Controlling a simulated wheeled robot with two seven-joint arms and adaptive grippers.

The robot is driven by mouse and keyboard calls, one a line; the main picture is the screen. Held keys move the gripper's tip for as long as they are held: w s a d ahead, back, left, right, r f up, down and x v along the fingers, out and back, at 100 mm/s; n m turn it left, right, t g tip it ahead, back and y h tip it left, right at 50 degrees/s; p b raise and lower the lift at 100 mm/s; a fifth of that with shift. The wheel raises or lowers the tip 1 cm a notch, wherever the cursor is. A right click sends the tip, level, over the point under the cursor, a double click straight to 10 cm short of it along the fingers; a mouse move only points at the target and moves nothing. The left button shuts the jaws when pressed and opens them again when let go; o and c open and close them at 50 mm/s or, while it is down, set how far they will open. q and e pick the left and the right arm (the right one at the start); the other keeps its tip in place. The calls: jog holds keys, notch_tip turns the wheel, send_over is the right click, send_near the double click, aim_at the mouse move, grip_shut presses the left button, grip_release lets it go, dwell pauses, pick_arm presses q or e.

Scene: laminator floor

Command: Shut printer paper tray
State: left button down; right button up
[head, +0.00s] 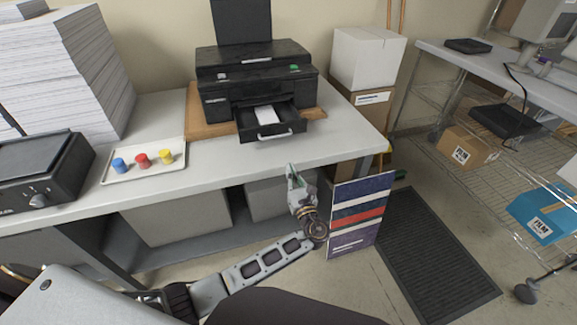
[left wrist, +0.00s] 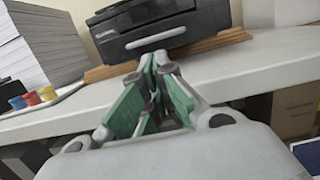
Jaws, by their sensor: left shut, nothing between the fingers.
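The black printer (head: 255,78) stands on a wooden board on the grey table, its lid raised. Its paper tray (head: 284,130) is pulled out at the front, with white paper in it and a pale handle on its face. In the left wrist view the tray (left wrist: 130,43) and its handle are straight ahead, beyond the fingertips. My left gripper (head: 293,174) is shut and empty, in front of the table's edge and apart from the tray. Its green-padded fingers (left wrist: 155,62) show together in the left wrist view. My right gripper is not in view.
Left of the printer are a white tray (head: 118,176) with blue, red and yellow pots, a black machine (head: 45,170) and tall paper stacks (head: 60,75). A white box (head: 366,58) stands right of it. The tabletop before the printer tray is clear.

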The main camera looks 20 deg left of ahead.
pick_arm(q)
jog(key=shift+s+d, duration=0.15)
jog(key=shift+s, duration=0.05)
jog(key=shift+r, duration=0.1)
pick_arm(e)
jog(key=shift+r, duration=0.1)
pick_arm(q)
jog(key=r+g, duration=0.1)
jog(key=s+r+g+h+p, duration=0.2)
jog(key=shift+d+r, duration=0.1)
jog(key=shift+d, duration=0.3)
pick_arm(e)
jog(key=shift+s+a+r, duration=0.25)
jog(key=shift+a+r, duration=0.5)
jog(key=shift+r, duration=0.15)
pick_arm(q)
jog(key=shift+w, duration=0.1)
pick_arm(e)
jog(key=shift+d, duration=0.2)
